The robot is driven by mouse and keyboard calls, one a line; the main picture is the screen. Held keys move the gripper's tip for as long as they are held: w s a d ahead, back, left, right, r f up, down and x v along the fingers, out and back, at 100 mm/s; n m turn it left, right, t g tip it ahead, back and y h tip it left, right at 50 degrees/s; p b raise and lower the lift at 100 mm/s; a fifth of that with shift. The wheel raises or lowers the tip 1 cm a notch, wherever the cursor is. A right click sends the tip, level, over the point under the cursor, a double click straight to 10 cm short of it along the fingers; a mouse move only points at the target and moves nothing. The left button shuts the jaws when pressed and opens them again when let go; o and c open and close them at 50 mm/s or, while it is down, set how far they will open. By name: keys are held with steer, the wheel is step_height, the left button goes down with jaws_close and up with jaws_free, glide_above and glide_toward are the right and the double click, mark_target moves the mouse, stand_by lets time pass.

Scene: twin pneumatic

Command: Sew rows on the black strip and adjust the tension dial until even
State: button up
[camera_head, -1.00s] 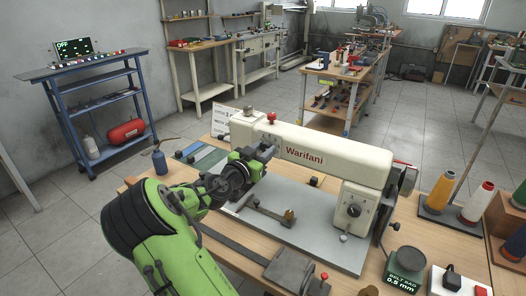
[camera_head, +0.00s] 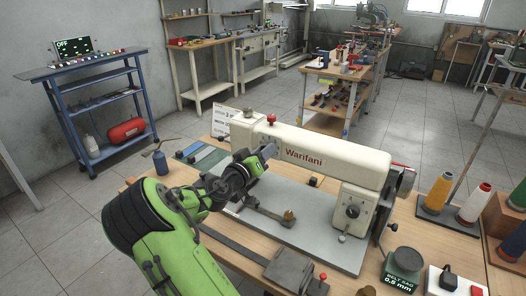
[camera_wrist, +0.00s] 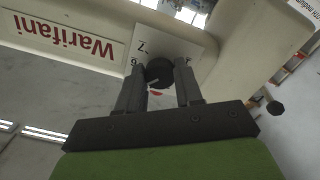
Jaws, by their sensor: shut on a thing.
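The cream sewing machine (camera_head: 320,156) stands on the wooden table. Its dark tension dial (camera_wrist: 159,72) sits on a pale numbered plate (camera_wrist: 172,48) on the machine's face in the wrist view. My gripper (camera_wrist: 160,88) has its two fingers closed around the dial, one on each side. In the head view my gripper (camera_head: 266,153) reaches the left end of the machine and hides the dial. A long dark strip (camera_head: 232,241) lies on the table in front of the machine, running to a grey block; part of it is behind my arm. No stitching can be made out on it.
A second dial (camera_head: 352,211) is on the machine's right column.

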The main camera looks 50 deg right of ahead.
stand_by(0.3)
steer(key=o, duration=1)
steer(key=shift+o, duration=0.2)
steer(key=s+a, duration=0.1)
steer(key=a, duration=1.4)
steer(key=shift+s+a+p, duration=0.2)
steer(key=shift+a+p, duration=0.15)
